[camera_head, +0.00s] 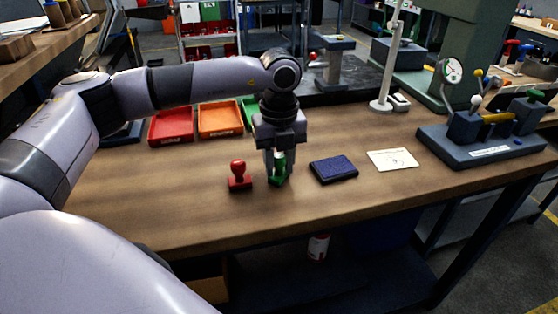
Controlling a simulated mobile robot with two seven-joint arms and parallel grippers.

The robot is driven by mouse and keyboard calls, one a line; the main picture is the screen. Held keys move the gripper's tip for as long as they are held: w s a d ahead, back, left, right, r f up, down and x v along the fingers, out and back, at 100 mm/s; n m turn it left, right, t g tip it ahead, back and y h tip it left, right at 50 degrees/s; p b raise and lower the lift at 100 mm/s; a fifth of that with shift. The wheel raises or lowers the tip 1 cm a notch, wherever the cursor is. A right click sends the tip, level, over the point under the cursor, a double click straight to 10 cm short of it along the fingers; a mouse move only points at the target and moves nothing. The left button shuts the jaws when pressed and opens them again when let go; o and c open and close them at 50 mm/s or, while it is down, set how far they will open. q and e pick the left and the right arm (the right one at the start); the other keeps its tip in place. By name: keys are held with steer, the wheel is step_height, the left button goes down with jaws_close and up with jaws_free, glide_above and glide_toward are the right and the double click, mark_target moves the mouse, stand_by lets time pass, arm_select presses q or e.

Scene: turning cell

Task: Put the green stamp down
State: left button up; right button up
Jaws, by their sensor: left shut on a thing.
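The green stamp (279,179) stands upright at the middle of the wooden bench, with its base at or very near the bench top; I cannot tell whether it touches. My left gripper (278,165) points straight down and is shut on the stamp's handle, whose upper part is partly hidden between the fingers. A red stamp (239,176) stands upright just to the left of the green one. My right gripper is not in view.
A dark blue ink pad (334,169) and a white card (392,159) lie to the right. Red (171,126) and orange (219,119) trays stand behind. A fixture with levers (483,138) is at the far right. The bench's front (230,222) is clear.

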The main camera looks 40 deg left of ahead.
mark_target(279, 155)
arm_select(q)
steer(key=shift+f, duration=0.2)
steer(key=o, duration=0.9)
steer(key=shift+c, duration=0.2)
steer(key=shift+r, duration=0.15)
step_height(279, 155, up, 12)
